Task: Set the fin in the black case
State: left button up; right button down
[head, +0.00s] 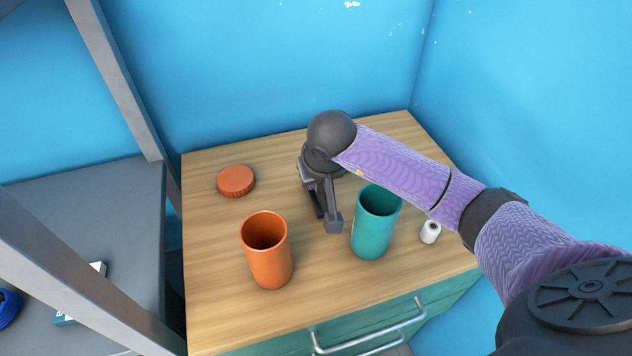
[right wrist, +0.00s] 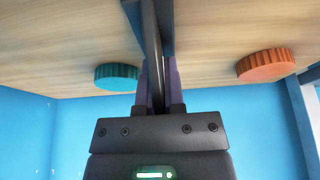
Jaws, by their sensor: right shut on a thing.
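My right gripper (head: 326,222) points down over the wooden top, between and behind an orange cup and a teal cup. In the right wrist view its jaws (right wrist: 155,40) are shut on a thin dark piece that runs lengthwise between the fingers. Most of this piece is hidden by the fingers, and I cannot tell whether it is the fin. I see no fin that I can make out clearly and no black case in either view. My left gripper is not in view.
The wooden top (head: 215,300) holds an orange cup (head: 268,262), a teal cup (head: 372,235), an orange lid (head: 236,181) and a white roll (head: 430,232). A teal lid (right wrist: 117,78) shows in the wrist view. A grey shelf (head: 110,215) with posts stands left; blue walls close the back and right.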

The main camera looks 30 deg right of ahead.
jog(key=c, duration=1.2)
grip_release()
jog(key=shift+f, duration=0.2)
jog(key=o, duration=0.5)
jog(key=shift+c, duration=0.2)
jog(key=shift+r, duration=0.15)
